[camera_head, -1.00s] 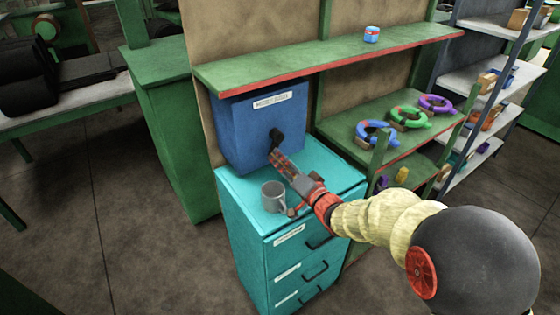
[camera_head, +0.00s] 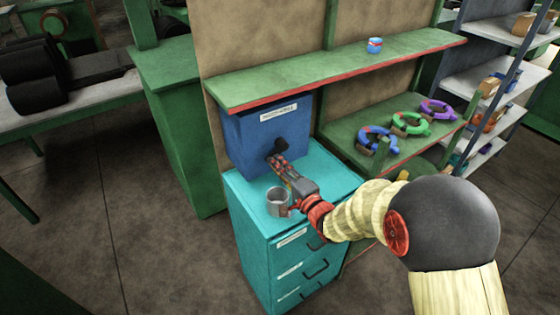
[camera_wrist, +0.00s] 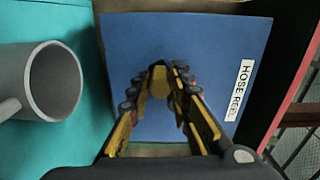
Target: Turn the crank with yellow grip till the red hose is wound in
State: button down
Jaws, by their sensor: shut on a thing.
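The blue hose reel box (camera_head: 240,146), labelled "HOSE REEL", stands on the teal cabinet under the green shelf. Its black crank (camera_head: 283,148) sticks out of the front face. The yellow grip (camera_wrist: 159,84) shows in the wrist view between the finger pads of my gripper (camera_wrist: 157,74), which is shut on it. In the head view my gripper (camera_head: 274,161) reaches the crank from the front right and hides the grip. The red hose is not visible in either view.
A grey mug (camera_head: 278,202) stands on the teal cabinet (camera_head: 245,196), close beside my gripper; it also shows at left in the wrist view (camera_wrist: 22,75). The green shelf (camera_head: 340,71) overhangs the box. Coloured rings (camera_head: 410,122) lie on the lower shelf at right.

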jog(key=r+m+p, duration=0.1)
jog(key=m, duration=0.1)
jog(key=r+m+p, duration=0.1)
jog(key=p, duration=0.1)
jog(key=shift+s+a+m, duration=0.2)
jog(key=shift+a+m, duration=0.1)
jog(key=shift+m, duration=0.1)
jog(key=shift+r+m+p, duration=0.45)
jog(key=shift+m+p, duration=0.3)
jog(key=shift+m, duration=0.2)
jog(key=shift+r+m+p, duration=0.4)
jog(key=shift+m+p, duration=0.35)
jog(key=shift+m, duration=0.2)
jog(key=c, duration=1.6)
grip_release()
jog(key=shift+d, duration=0.1)
jog(key=v, duration=1.2)
jog(key=shift+r, duration=0.1)
